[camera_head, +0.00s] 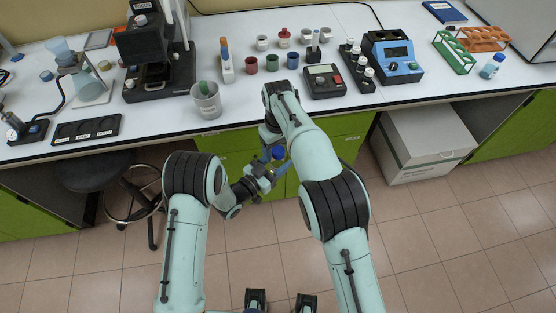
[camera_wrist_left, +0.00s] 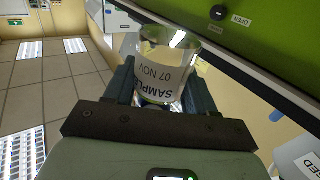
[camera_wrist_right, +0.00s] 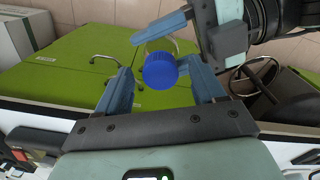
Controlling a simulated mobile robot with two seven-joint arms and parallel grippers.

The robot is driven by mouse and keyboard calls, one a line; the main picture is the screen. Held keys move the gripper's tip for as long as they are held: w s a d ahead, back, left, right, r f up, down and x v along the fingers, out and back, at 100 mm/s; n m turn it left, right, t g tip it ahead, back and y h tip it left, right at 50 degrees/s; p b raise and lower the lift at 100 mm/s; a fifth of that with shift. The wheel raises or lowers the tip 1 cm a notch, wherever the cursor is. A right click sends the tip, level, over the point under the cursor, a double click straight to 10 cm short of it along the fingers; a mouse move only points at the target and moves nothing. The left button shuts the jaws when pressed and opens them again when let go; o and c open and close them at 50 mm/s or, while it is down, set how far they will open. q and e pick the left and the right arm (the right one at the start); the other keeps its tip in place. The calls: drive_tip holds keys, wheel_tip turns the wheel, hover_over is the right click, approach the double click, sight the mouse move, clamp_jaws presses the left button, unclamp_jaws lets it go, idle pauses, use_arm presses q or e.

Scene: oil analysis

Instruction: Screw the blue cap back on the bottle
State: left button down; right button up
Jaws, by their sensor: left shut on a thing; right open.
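My left gripper (camera_head: 267,172) is shut on a clear glass bottle (camera_wrist_left: 170,65) in front of the bench. In the left wrist view its label reads "SAMPLE 07 NOV" upside down. The blue cap (camera_wrist_right: 160,70) shows in the right wrist view over the bottle's end, with a bit of glass (camera_wrist_right: 172,46) beside it. It also shows in the head view (camera_head: 278,153). My right gripper (camera_wrist_right: 163,88) is open, its fingers on either side of the cap with gaps. I cannot tell how tightly the cap sits.
Green cabinet doors (camera_head: 345,142) stand close behind my grippers. A stool (camera_head: 120,190) is at the left.

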wheel_tip(320, 180, up, 12)
idle(0.5)
